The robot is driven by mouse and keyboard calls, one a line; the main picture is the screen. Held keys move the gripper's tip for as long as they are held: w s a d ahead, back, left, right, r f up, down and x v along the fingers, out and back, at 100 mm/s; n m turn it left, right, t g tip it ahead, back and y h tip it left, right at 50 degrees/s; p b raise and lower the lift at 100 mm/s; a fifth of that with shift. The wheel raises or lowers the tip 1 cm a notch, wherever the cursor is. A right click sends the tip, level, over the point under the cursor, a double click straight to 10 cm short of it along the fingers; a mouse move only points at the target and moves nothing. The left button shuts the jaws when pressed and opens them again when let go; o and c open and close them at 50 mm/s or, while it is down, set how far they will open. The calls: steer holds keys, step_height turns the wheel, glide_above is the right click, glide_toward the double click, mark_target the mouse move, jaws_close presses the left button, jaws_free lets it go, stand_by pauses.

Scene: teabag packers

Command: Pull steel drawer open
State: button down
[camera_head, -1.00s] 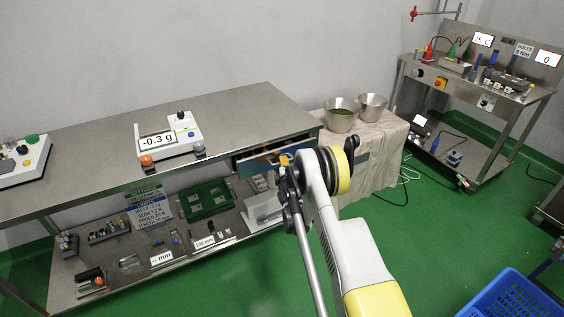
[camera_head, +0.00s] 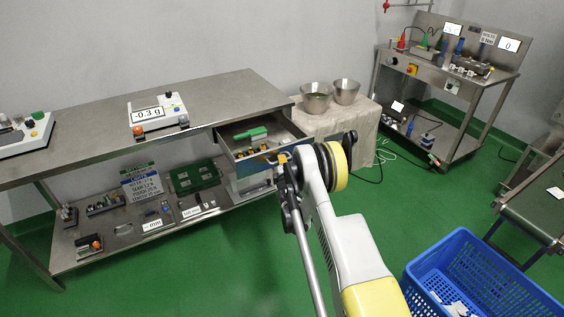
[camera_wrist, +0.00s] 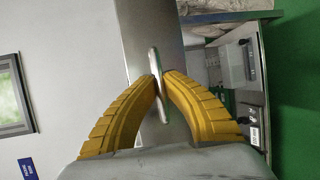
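The steel drawer (camera_head: 250,162) stands pulled out from under the right end of the steel table's top in the head view. A green object (camera_head: 250,133) and several small dark and yellow items lie inside it. My gripper (camera_head: 283,159) is at the right part of the drawer front, partly hidden behind my wrist. In the wrist view, the two yellow fingers of my gripper (camera_wrist: 160,84) close from both sides on the thin metal drawer handle (camera_wrist: 153,61). The steel drawer front (camera_wrist: 150,25) runs behind the handle.
The steel table (camera_head: 90,107) carries a scale (camera_head: 157,115) reading -0.3 g. Two steel bowls (camera_head: 316,98) stand on a cloth-covered table to the right. A blue crate (camera_head: 440,262) stands at lower right. Green floor is clear before the table.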

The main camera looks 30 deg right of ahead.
steer(key=shift+s+d, duration=0.1)
steer(key=shift+s, duration=0.25)
steer(key=shift+w, duration=0.1)
steer(key=c, duration=1.5)
jaws_free()
steer(key=o, duration=0.9)
step_height(320, 180, up, 7)
steer(key=shift+w+f, duration=0.1)
steer(key=shift+w, duration=0.05)
steer(key=r, duration=0.2)
steer(key=shift+s+r, duration=0.25)
steer(key=shift+r, duration=0.1)
steer(key=c, duration=0.9)
steer(key=shift+w+r, duration=0.1)
steer(key=shift+r, duration=0.2)
